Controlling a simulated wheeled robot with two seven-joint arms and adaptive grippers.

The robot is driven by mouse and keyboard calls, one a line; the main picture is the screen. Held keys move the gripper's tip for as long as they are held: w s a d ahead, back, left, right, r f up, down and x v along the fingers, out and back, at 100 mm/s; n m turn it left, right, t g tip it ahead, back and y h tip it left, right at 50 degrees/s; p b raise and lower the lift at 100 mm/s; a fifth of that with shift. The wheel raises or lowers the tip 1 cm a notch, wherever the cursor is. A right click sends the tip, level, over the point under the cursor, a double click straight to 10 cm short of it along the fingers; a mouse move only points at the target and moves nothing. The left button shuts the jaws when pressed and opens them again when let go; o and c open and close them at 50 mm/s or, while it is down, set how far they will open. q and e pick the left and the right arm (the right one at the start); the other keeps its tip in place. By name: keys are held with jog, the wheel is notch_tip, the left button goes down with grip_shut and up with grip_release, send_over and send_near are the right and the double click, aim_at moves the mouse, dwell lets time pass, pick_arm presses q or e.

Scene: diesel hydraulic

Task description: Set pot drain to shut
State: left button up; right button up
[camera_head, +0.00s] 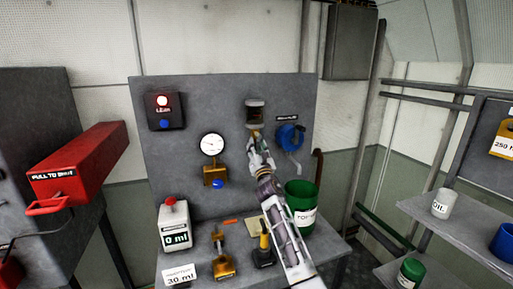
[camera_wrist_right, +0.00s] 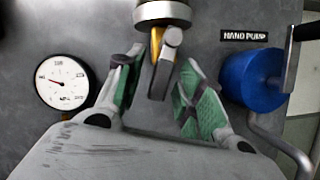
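The pot (camera_head: 255,112) is mounted on the grey panel, and its metal base (camera_wrist_right: 163,12) shows at the top of the right wrist view. A brass drain (camera_wrist_right: 155,42) hangs under it with a grey lever (camera_wrist_right: 162,72) that points down and slightly left. My right gripper (camera_head: 256,139) is just below the pot. In the right wrist view its green-padded fingers (camera_wrist_right: 160,88) are open, one on each side of the lever. I see a gap on both sides, though contact is hard to judge. My left gripper is not in view.
A pressure gauge (camera_head: 212,145) is left of the gripper, and a blue hand pump (camera_head: 289,137) with a handle and pipe is close on the right. A green container (camera_head: 301,196) stands beside my right arm. Brass valves (camera_head: 223,264) stand on the bench below.

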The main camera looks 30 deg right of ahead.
jog(key=shift+w, duration=0.15)
jog(key=shift+c, duration=0.5)
grip_shut()
